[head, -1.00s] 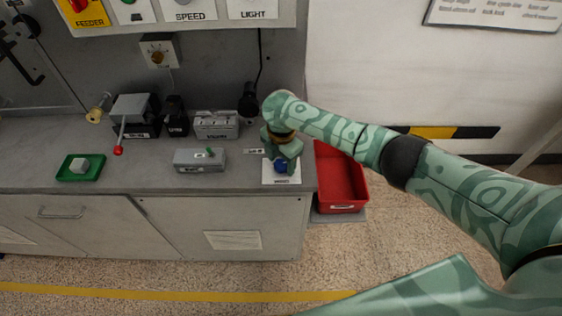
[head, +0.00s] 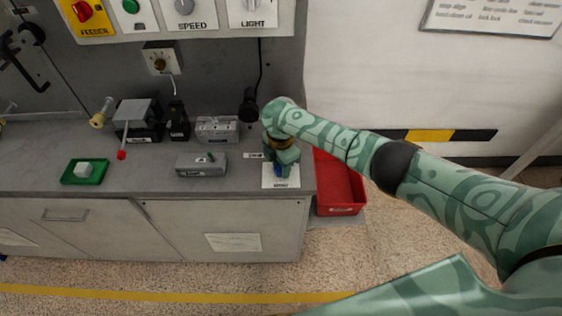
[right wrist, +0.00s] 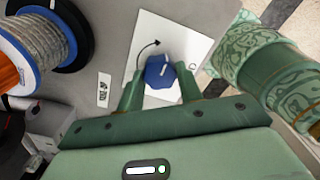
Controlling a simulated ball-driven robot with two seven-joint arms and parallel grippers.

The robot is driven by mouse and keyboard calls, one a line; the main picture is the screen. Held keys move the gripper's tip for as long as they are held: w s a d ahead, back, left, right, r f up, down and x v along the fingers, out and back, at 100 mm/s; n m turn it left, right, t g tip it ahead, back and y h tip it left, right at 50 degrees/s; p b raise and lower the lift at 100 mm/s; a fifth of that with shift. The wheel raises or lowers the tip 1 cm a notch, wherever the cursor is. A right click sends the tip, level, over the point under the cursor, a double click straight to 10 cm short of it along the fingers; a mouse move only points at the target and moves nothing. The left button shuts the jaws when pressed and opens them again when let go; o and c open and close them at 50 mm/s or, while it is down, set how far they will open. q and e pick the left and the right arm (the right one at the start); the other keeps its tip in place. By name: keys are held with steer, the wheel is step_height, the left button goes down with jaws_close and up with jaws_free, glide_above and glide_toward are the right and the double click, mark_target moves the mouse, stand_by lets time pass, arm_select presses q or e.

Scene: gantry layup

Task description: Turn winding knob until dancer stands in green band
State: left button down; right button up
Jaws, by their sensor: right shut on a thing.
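The blue winding knob (right wrist: 158,72) sits on a white card with a curved black arrow on the bench. In the right wrist view it stands between the two green fingers of my right gripper (right wrist: 156,86), which is shut on it. In the head view my right gripper (head: 284,162) comes down over the knob (head: 278,171), hiding most of it. The white card (head: 281,184) shows below. I cannot make out the dancer or a green band in either view. My left gripper is not in view.
A red bin (head: 338,190) stands right of the bench edge. Left of my gripper are a grey box with a green part (head: 201,167), a red-tipped lever (head: 121,154) and a green tray (head: 72,179). Spools (right wrist: 33,45) stand close by in the wrist view.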

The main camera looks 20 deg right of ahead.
steer(key=m+p, duration=0.2)
steer(key=shift+r+m, duration=0.2)
steer(key=shift+m, duration=0.1)
steer(key=m+p, duration=0.1)
steer(key=m, duration=0.2)
steer(key=shift+f+m+p, duration=0.1)
steer(key=shift+m+p, duration=0.2)
steer(key=shift+p, duration=0.05)
steer(key=m, duration=0.3)
steer(key=shift+m+p, duration=0.3)
steer(key=shift+p, duration=0.1)
steer(key=shift+f+m, duration=0.1)
steer(key=shift+m, duration=2.1)
steer(key=o, duration=1)
steer(key=shift+p, duration=0.3)
